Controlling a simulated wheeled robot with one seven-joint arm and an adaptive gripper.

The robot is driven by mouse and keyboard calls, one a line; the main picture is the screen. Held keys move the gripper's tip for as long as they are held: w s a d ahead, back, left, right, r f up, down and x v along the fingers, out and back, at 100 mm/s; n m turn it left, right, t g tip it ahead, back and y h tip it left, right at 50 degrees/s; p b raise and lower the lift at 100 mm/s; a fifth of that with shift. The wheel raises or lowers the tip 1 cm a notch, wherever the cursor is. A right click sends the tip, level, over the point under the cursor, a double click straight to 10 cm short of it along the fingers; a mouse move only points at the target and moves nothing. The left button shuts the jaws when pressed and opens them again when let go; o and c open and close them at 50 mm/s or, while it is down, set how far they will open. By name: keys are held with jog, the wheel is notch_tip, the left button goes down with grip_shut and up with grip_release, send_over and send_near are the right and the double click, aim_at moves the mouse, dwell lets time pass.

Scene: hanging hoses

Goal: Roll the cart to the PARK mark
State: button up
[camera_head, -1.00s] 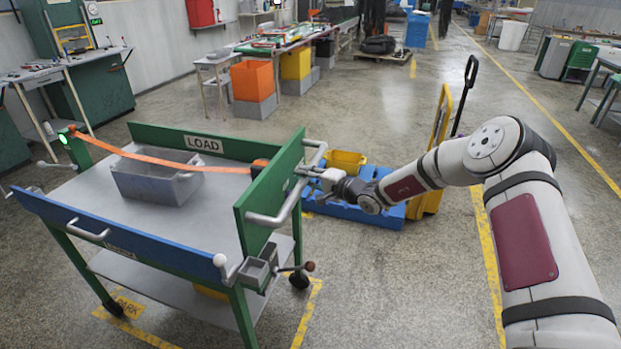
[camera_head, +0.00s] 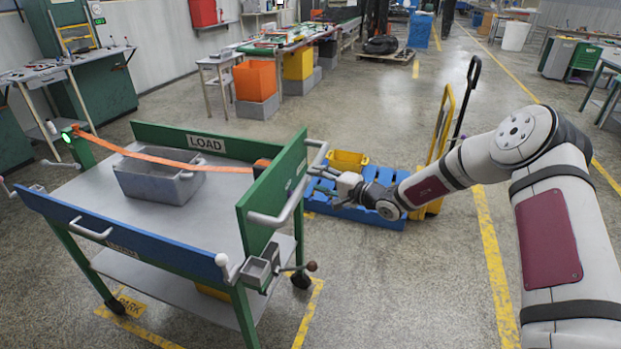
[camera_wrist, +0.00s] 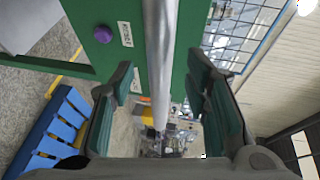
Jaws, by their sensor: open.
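The cart (camera_head: 215,215) is green and blue with a grey top and a LOAD label, and stands on the floor at left. The yellow PARK mark (camera_head: 130,306) shows beside its near left wheel, with yellow floor lines near its other legs; the cart hides the rest. A metal handle (camera_head: 289,203) is on the cart's green right end panel. My gripper (camera_head: 323,184) is open just right of that panel. In the wrist view the metal bar (camera_wrist: 160,55) runs between my spread green fingers (camera_wrist: 163,82), with no finger visibly closed on it.
A grey bin (camera_head: 160,183) sits on the cart, under an orange strap (camera_head: 165,160) running to a green post. A blue pallet (camera_head: 365,210) with a yellow bin (camera_head: 348,160) and a yellow hand truck (camera_head: 440,140) stand right of the cart. Floor in front right is clear.

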jog(key=v, duration=0.7)
jog(key=shift+s+d, duration=0.1)
jog(key=shift+s, duration=0.05)
jog(key=s+a+r+n+g+h, duration=0.1)
jog(key=s+r+n+g, duration=0.3)
jog(key=s+r, duration=0.5)
jog(key=s+a+r+n+g+h, duration=0.2)
jog(key=s+r+n+g, duration=0.2)
jog(key=s+r, duration=0.55)
jog(key=s+d+r+t+h, duration=0.1)
jog(key=s+d+h, duration=0.3)
jog(key=s+d, duration=0.5)
jog(key=s+d+r+m+t+h, duration=0.1)
jog(key=s+d+h, duration=0.4)
jog(key=s, duration=1.2)
jog(key=d+r, duration=0.1)
jog(key=d, duration=0.2)
jog(key=shift+d+r+t+h, duration=0.3)
jog(key=shift+d+r, duration=0.05)
jog(key=shift+d, duration=0.05)
jog(key=shift+s, duration=0.15)
